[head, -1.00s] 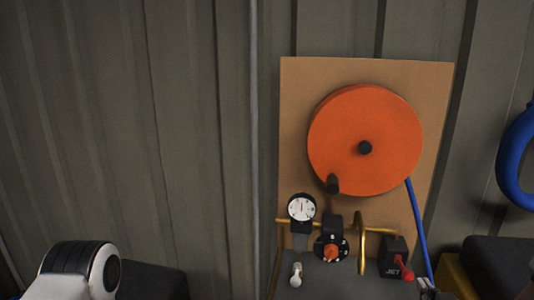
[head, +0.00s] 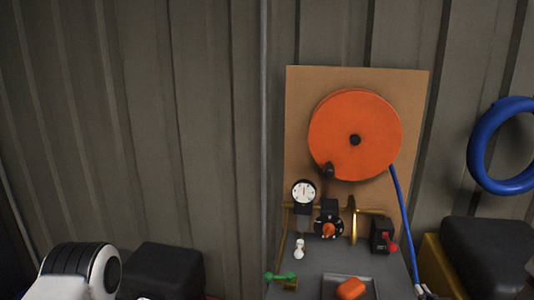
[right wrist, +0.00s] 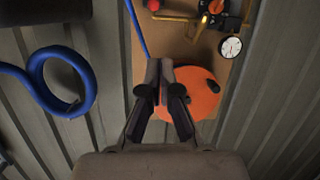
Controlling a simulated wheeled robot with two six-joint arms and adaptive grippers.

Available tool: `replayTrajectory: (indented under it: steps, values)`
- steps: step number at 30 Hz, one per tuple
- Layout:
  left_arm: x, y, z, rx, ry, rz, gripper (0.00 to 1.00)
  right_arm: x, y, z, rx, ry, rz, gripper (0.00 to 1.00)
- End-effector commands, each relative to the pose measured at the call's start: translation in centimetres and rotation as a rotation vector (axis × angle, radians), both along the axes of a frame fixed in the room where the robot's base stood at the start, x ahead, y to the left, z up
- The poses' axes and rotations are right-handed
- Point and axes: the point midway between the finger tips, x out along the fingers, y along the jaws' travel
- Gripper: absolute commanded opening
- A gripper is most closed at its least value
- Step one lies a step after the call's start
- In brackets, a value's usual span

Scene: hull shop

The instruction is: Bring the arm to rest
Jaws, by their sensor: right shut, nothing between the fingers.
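My right gripper (right wrist: 160,72) shows in the right wrist view, its two dark fingers close together with nothing between them. Behind it is the orange reel (right wrist: 197,92), partly hidden by the fingers; I see no contact. In the head view a small grey and dark piece at the lower end of the blue hose (head: 402,215) is too small to make out. A white and black link of my left arm (head: 82,270) shows at the bottom left. My left gripper is out of view.
The orange reel (head: 352,128) hangs on a brown board (head: 300,100). Below it are a gauge (head: 303,192), a dial (head: 329,229), a red-levered box (head: 382,237), a green-handled valve (head: 280,276) and a tray (head: 327,287) holding an orange piece (head: 351,288). A blue coil (head: 480,145) hangs right.

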Motion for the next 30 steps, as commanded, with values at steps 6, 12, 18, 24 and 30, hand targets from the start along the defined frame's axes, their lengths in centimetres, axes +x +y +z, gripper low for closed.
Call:
replayTrajectory:
  steps: [6,12,18,24,30]
  values:
    - [0.1,0.0,0.0,0.0,-0.003,0.0,0.8,-1.2,1.9,-4.5,0.034,0.144,0.044,0.0]
    - [0.1,0.0,0.0,0.0,-0.002,0.0,0.8,-3.9,4.2,-10.2,0.08,0.34,0.086,0.0]
    - [0.1,0.0,0.0,0.0,-0.002,0.0,0.8,-9.0,7.0,-17.2,0.137,0.612,0.114,0.0]
    - [0.1,0.0,0.0,0.0,-0.002,0.0,0.8,-17.6,9.6,-24.1,0.189,0.96,0.106,0.0]
    - [0.1,0.0,0.0,0.0,-0.002,0.0,0.8,-27.0,11.2,-28.2,0.209,1.283,0.057,0.0]
